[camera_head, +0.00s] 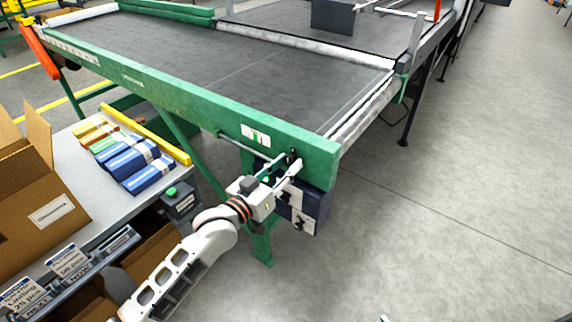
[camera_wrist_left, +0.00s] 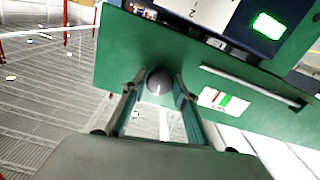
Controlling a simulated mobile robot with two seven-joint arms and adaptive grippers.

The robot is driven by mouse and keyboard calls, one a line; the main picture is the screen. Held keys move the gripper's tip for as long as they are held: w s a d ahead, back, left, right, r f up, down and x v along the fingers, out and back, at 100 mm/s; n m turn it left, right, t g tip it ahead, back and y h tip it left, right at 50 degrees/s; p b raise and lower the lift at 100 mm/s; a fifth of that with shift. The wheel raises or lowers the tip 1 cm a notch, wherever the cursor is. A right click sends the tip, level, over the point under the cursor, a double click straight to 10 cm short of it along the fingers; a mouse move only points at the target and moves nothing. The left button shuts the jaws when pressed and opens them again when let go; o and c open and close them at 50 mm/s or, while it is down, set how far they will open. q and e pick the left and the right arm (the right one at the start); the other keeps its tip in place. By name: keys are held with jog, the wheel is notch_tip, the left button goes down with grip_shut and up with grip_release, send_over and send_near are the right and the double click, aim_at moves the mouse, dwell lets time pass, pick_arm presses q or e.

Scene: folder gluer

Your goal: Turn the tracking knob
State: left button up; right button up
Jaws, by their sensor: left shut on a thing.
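The tracking knob is a dark round knob (camera_wrist_left: 160,83) on the green side rail of the conveyor (camera_head: 185,98). In the left wrist view it sits between the two fingertips of my left gripper (camera_wrist_left: 158,92). In the head view my left gripper (camera_head: 291,165) reaches the rail's near right corner, and its fingers mostly hide the knob. The gripper is shut on the knob. A label with red and green marks is beside the knob in the left wrist view (camera_wrist_left: 224,101).
A dark control box (camera_head: 310,208) hangs under the rail corner, close to my left gripper. A grey bench (camera_head: 95,212) at the left bears an open cardboard box (camera_head: 38,190) and several blue packs (camera_head: 130,158). The floor at the right (camera_head: 450,220) is clear.

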pick_arm(q)
jog(key=shift+r+n+p, duration=0.25)
jog(key=shift+n+p, duration=0.25)
jog(key=shift+n, duration=0.2)
jog(key=shift+n+p, duration=0.4)
jog(key=shift+n, duration=0.3)
jog(key=shift+f, duration=0.1)
jog(key=shift+f+n+p, duration=0.1)
jog(key=shift+n+p, duration=0.25)
jog(key=shift+n, duration=0.25)
pick_arm(e)
jog(key=shift+s+r, duration=0.15)
jog(key=shift+s, duration=0.4)
pick_arm(q)
jog(key=shift+f, duration=0.1)
jog(key=o, duration=1.1)
jog(key=shift+s, duration=0.1)
pick_arm(e)
jog(key=shift+r, duration=0.1)
